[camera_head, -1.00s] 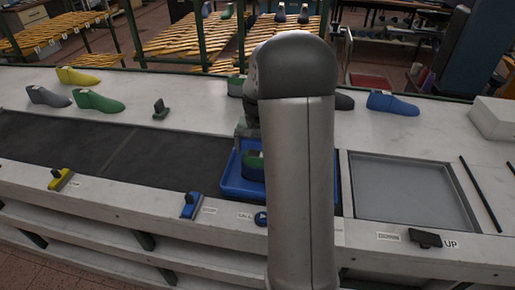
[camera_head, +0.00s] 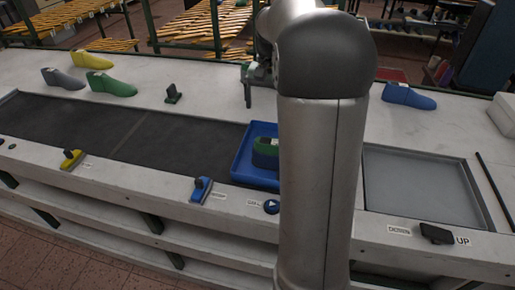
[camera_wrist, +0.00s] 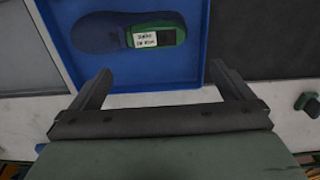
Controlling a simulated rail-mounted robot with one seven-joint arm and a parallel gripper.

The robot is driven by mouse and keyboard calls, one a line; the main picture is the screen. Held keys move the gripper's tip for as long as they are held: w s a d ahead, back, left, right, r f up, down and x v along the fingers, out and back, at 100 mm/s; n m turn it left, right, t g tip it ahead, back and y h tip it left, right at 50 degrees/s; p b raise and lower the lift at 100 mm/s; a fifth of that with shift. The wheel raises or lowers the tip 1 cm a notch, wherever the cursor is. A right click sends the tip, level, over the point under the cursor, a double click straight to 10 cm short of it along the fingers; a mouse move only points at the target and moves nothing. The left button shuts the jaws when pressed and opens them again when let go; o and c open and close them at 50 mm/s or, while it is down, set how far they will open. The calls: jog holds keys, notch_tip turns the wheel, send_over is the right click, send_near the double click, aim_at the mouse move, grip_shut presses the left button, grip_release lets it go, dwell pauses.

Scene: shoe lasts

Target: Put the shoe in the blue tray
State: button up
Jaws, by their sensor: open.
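The blue tray (camera_head: 243,152) sits at the right end of the dark belt, partly hidden behind my arm. A dark blue and green shoe last (camera_head: 265,152) is inside it; my arm hides part of it. In the wrist view the shoe (camera_wrist: 110,32) lies on its side or flat in the tray (camera_wrist: 190,85), with a white label on its green part. My gripper (camera_wrist: 160,70) is open and empty, its fingers apart from the shoe, near the tray's edge. In the head view my gripper (camera_head: 249,84) shows behind the tray, above the table.
A grey last (camera_head: 63,79), a yellow last (camera_head: 92,61) and a green last (camera_head: 111,85) stand at the back left. A blue last (camera_head: 409,96) stands at the back right. A grey recessed plate (camera_head: 420,185) lies right of the tray. Small levers line the front edge.

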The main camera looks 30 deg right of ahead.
jog(key=s+a+f+n, duration=0.1)
jog(key=s+a+n, duration=0.3)
jog(key=s+a, duration=0.8)
jog(key=s+a+f+n+t, duration=0.1)
jog(key=s+a+f+n, duration=0.3)
jog(key=s+a, duration=0.5)
notch_tip(320, 180, down, 3)
jog(key=shift+s+r+n, duration=0.2)
jog(key=shift+s+n, duration=0.1)
jog(key=shift+s, duration=0.7)
